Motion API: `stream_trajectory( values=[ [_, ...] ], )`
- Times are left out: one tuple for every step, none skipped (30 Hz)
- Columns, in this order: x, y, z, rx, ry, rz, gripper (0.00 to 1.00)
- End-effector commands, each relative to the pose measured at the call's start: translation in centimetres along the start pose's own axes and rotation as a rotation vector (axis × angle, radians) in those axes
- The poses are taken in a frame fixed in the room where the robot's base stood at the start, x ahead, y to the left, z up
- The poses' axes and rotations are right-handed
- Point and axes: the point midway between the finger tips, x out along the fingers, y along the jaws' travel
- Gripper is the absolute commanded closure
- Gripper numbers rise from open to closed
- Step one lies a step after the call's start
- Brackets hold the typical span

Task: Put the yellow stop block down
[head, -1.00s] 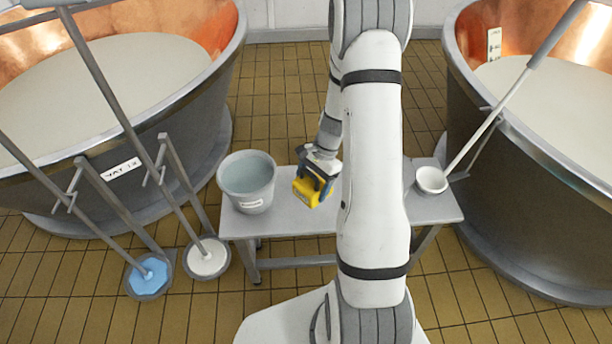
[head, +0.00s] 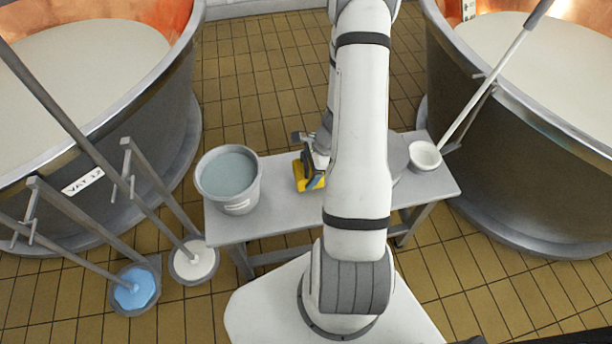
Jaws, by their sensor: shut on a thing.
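The yellow stop block (head: 301,179) is at the middle of the grey bench (head: 280,212), right of the grey bucket. It is low, at or just above the bench top; I cannot tell whether it touches. My gripper (head: 309,172) is shut on the yellow stop block, with its dark fingers around it. My white arm hides part of the bench and the right side of the gripper.
A grey bucket (head: 228,180) of liquid stands at the bench's left end. A white ladle bowl (head: 425,155) is over the right end. Copper vats flank the bench, the left one (head: 150,130) and the right one (head: 510,150).

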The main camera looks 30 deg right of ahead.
Motion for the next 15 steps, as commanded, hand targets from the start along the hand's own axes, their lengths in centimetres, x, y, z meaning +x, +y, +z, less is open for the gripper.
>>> stream_trajectory(
  values=[
    [1.0,0.1,-0.4,0.002,-0.001,0.003,0.68],
    [1.4,0.0,-0.5,0.001,-0.001,0.002,0.68],
    [1.8,0.0,-0.7,0.0,-0.001,0.002,0.68],
    [2.0,0.0,-0.8,0.001,-0.001,0.002,0.68],
    [2.2,0.0,-0.9,0.0,0.0,0.001,0.68],
    [2.4,0.0,-0.9,-0.001,0.0,0.001,0.68],
    [2.4,0.0,-0.9,-0.002,0.0,0.001,0.68],
    [2.4,0.0,-0.9,-0.002,0.001,0.0,0.68],
    [2.3,0.0,-0.9,-0.002,0.001,0.0,0.68],
    [2.3,0.0,-0.9,-0.003,0.0,0.0,0.68],
    [2.3,0.0,-0.9,-0.003,0.0,0.0,0.68],
    [2.3,0.0,-0.9,-0.003,0.0,0.0,0.68],
    [2.3,0.0,-0.9,-0.003,0.0,0.0,0.68],
    [2.4,0.0,-0.9,-0.003,0.0,0.0,0.68],
    [2.5,0.0,-0.9,-0.003,0.0,0.001,0.68]
  ],
)
